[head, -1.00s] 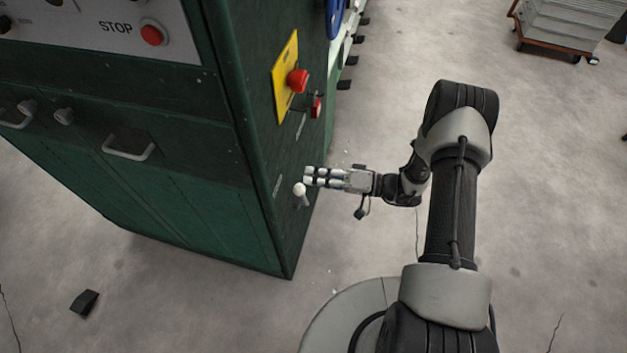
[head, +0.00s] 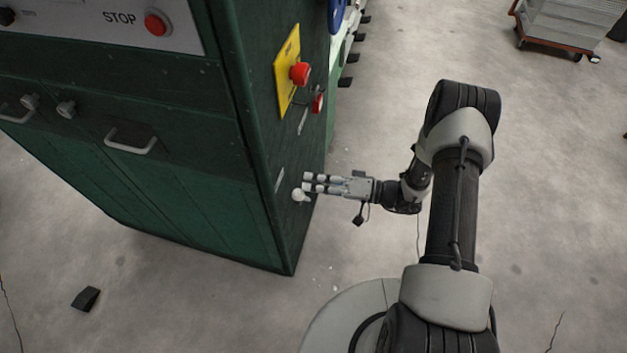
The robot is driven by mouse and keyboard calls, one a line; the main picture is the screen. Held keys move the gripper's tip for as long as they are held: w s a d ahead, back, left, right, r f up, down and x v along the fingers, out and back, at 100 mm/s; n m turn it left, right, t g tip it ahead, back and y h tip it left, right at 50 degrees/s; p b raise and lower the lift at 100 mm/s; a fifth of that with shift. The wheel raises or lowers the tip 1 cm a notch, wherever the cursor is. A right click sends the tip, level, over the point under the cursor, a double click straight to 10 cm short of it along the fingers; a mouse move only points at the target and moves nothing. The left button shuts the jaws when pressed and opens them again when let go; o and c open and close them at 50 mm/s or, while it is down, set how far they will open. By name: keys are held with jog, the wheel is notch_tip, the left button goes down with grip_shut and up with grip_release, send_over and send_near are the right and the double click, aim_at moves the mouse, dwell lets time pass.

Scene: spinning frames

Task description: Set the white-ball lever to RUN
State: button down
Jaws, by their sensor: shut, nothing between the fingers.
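The white-ball lever (head: 298,194) sticks out from the right-hand side of the dark green cabinet (head: 185,215), low on that face. My gripper (head: 305,182) is shut with nothing in it. Its fingertips are right at the white ball, just above and to the right of it in the picture. I cannot tell whether they touch it. A small pale label (head: 279,180) is on the panel above the lever, too small to read. Any RUN marking is not legible.
A red emergency button (head: 300,73) on a yellow plate (head: 286,70) and a smaller red knob (head: 317,103) sit above the lever. A cart (head: 563,32) stands far right. A black wedge (head: 86,298) lies on the floor. Floor to the right is open.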

jog(key=d+r, duration=0.2)
jog(key=d, duration=0.9)
jog(key=shift+w+d+r, duration=0.15)
jog(key=shift+d+r, duration=0.05)
jog(key=s+a+r+n+g+h, duration=0.1)
jog(key=s+a+r+g+h, duration=0.25)
jog(key=r, duration=0.45)
jog(key=s+a+r+n+g+h, duration=0.1)
jog(key=s+a+r+g+h, duration=0.2)
jog(key=r, duration=0.6)
jog(key=s+d+r+m+t+h, duration=0.2)
jog(key=s+r+t+h, duration=0.1)
jog(key=s+r+h, duration=0.2)
jog(key=s+d+r+m+t+h, duration=0.1)
jog(key=s+d+r+t+h, duration=0.2)
jog(key=s, duration=0.7)
notch_tip(320, 180, up, 4)
jog(key=shift+f+m+h, duration=0.25)
jog(key=shift+m+h, duration=0.15)
jog(key=shift+h, duration=0.85)
